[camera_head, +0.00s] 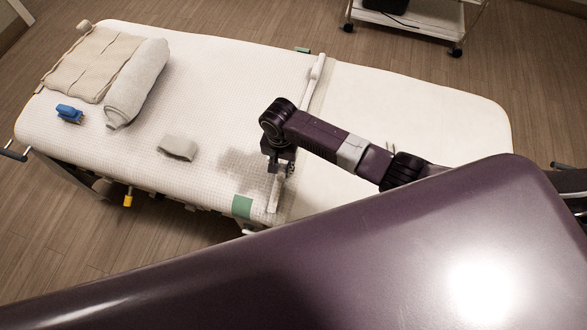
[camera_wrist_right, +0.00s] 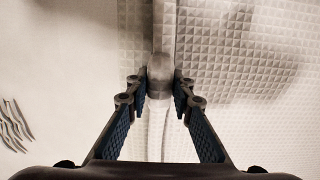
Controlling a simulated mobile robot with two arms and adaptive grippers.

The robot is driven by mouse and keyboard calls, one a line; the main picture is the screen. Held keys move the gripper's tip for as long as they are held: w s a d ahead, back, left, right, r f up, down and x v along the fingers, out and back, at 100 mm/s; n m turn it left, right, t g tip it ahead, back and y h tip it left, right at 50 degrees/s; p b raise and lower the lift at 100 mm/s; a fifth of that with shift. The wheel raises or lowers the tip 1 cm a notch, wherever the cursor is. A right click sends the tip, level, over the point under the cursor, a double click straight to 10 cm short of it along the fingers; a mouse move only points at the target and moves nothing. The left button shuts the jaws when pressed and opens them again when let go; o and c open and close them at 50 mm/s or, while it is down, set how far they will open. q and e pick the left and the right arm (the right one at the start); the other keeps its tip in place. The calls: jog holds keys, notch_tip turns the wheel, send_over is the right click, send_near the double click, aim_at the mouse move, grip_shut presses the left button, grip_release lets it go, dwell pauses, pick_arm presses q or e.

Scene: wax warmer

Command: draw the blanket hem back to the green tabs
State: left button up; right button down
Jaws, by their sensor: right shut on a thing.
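The white waffle-textured blanket (camera_head: 205,85) covers the left and middle of the padded table. Its hem (camera_head: 315,80) is a pale raised strip running across the table. A green tab (camera_head: 242,206) shows at the near edge and another green tab (camera_head: 302,50) at the far edge; the hem lies to the right of both. My right gripper (camera_head: 280,172) is over the near part of the hem. In the right wrist view, my right gripper (camera_wrist_right: 161,90) is shut on a rounded part of the hem (camera_wrist_right: 160,68). My left gripper is not in view.
A folded beige cloth (camera_head: 92,62), a rolled towel (camera_head: 137,82), a blue object (camera_head: 69,113) and a small grey cloth (camera_head: 178,147) rest on the blanket. A white cart (camera_head: 420,15) stands behind.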

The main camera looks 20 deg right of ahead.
aim_at(256, 166)
jog(key=a, duration=0.1)
jog(key=w+a+b, duration=0.1)
jog(key=w+a, duration=0.1)
jog(key=a, duration=0.1)
jog(key=shift+w+f, duration=0.15)
jog(key=shift+w, duration=0.1)
jog(key=w+a+b, duration=0.2)
jog(key=a, duration=0.1)
jog(key=shift+w+a, duration=0.2)
jog(key=shift+a, duration=0.05)
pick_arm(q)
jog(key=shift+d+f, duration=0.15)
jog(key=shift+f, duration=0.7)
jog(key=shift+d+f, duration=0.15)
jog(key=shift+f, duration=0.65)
pick_arm(e)
jog(key=shift+r, duration=0.2)
jog(key=c, duration=1.7)
grip_release()
jog(key=shift+r, duration=0.1)
notch_tip(256, 166, up, 12)
jog(key=shift+f, duration=0.1)
